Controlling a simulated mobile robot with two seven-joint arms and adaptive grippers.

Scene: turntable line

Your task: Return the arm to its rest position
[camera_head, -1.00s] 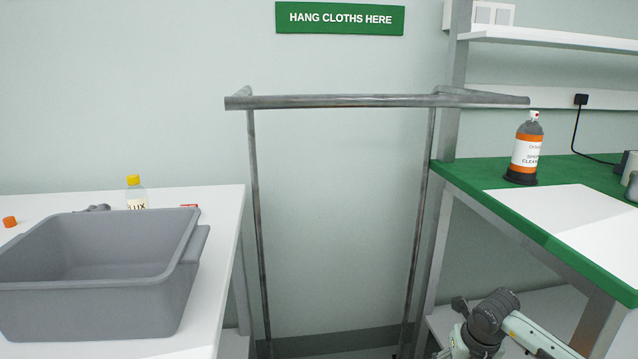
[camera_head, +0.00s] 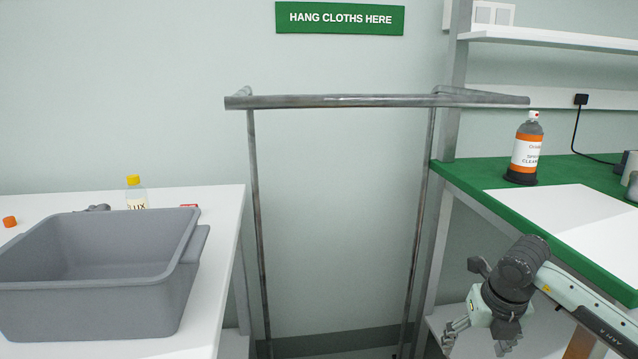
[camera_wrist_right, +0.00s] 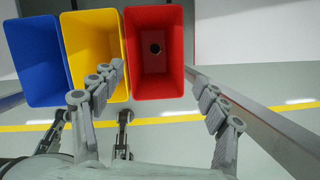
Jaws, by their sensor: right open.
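My right gripper (camera_head: 478,341) hangs at the lower right of the head view, pointing down, in front of the green-topped bench. In the right wrist view its fingers (camera_wrist_right: 160,88) are spread wide apart with nothing between them. My right arm comes in from the lower right edge, over the front corner of the bench. My left arm and gripper are not in the head view.
Blue (camera_wrist_right: 34,55), yellow (camera_wrist_right: 98,35) and red (camera_wrist_right: 155,45) bins lie below the right gripper; the red one holds a small dark round thing.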

